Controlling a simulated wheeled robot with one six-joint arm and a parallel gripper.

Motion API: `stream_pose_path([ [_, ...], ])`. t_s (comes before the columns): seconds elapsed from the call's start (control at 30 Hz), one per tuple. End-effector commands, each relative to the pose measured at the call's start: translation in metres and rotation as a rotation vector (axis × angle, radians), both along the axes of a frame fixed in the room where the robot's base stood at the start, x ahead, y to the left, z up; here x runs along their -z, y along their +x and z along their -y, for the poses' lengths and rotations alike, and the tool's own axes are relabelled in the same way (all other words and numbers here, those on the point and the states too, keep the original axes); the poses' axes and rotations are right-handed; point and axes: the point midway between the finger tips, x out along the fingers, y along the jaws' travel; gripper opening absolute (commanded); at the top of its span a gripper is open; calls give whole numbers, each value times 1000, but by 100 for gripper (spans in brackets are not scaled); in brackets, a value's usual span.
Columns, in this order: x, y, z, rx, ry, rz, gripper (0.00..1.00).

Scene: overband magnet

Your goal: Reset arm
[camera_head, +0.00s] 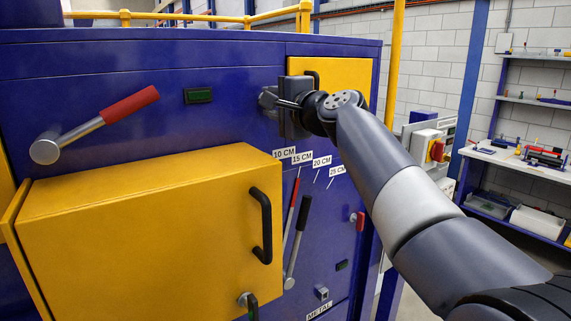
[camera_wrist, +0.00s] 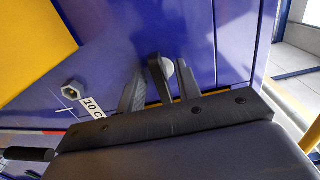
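My gripper (camera_head: 268,100) is in front of the blue machine panel (camera_head: 225,125), just left of the upper yellow door (camera_head: 340,75). In the wrist view its two dark fingers (camera_wrist: 160,88) stand apart. A grey piece with a rounded end (camera_wrist: 163,75) shows between them, with visible gaps on both sides; I cannot tell what it is or whether it touches. The red-handled lever (camera_head: 100,122) is at the upper left of the panel. A second red-handled lever (camera_head: 292,205) and a black-handled lever (camera_head: 298,240) are below the gripper, beside the distance labels (camera_head: 302,157).
A large yellow box door (camera_head: 140,235) with a black handle (camera_head: 265,225) juts out at the lower left. A yellow rail (camera_head: 200,17) runs along the top. A workbench (camera_head: 515,160) and shelves stand at the far right. Floor shows between machine and bench.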

Motion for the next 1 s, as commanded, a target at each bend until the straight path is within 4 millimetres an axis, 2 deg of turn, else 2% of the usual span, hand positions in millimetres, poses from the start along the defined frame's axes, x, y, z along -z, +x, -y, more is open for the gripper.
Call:
stream_pose_path([
  [0.07, -2, 11, -8, -1, 4, -4, 33],
  [0.4, -8, 8, -5, 2, 342, -233, 33],
  [0.6, -7, 8, -4, 2, 480, -324, 33],
  [1.0, -5, 8, -4, 1, 546, -367, 33],
])
